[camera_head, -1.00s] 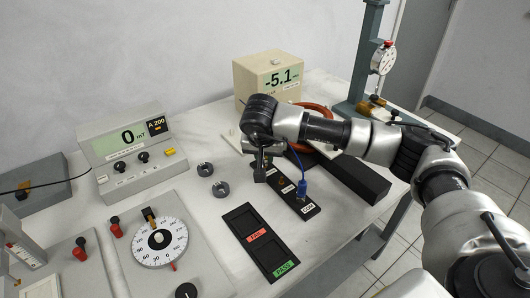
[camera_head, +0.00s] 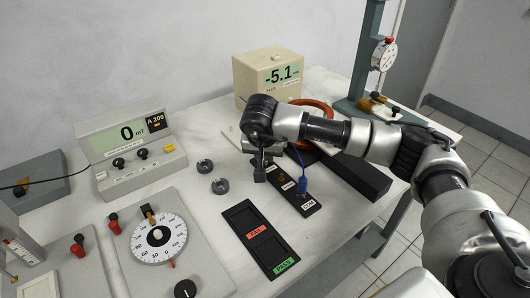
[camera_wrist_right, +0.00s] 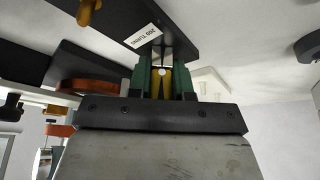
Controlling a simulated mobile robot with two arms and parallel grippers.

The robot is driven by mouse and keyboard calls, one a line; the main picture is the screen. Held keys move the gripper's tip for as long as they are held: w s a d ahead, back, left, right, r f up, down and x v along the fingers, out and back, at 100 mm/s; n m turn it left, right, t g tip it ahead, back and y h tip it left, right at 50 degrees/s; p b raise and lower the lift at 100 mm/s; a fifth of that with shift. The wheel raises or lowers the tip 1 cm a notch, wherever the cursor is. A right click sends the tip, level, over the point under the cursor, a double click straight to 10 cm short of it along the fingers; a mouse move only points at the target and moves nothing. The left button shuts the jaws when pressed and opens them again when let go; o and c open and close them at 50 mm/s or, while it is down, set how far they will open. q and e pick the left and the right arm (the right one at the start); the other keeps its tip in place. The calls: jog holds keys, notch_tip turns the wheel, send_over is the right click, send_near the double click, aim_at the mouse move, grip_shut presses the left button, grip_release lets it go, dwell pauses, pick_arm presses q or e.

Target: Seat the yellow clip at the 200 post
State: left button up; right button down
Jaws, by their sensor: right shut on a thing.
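The black terminal strip (camera_head: 311,209) lies on the bench, with labelled posts and a blue clip (camera_head: 303,184) at its COM end. My right gripper (camera_head: 261,175) is over the far left end of the strip, pointing down. In the right wrist view its green fingers (camera_wrist_right: 161,82) are shut on the yellow clip (camera_wrist_right: 156,83). The strip (camera_wrist_right: 118,18) there carries a "200 TURNS" label (camera_wrist_right: 141,36) close to the fingertips, and a brass post (camera_wrist_right: 88,12) stands farther off. The clip is hidden in the head view. I cannot tell whether it touches a post. My left gripper is not in view.
A gaussmeter (camera_head: 132,145) reads 0 mT. A beige box (camera_head: 271,74) shows -5.1. Two dark rings (camera_head: 220,186) lie left of the gripper. A FAIL/PASS tray (camera_head: 259,239) is in front, a dial panel (camera_head: 206,262) at left. A long black bar (camera_head: 352,176) lies right of the strip.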

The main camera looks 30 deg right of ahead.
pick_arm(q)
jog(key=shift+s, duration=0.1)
pick_arm(e)
jog(key=c, duration=0.9)
grip_release()
jog(key=shift+c, duration=0.2)
jog(key=shift+r, duration=0.25)
jog(key=v, duration=0.4)
jog(key=shift+s+a+r, duration=0.1)
jog(key=shift+r, duration=0.05)
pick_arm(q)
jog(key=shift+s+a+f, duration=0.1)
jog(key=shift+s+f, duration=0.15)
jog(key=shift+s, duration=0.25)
pick_arm(e)
jog(key=v, duration=0.6)
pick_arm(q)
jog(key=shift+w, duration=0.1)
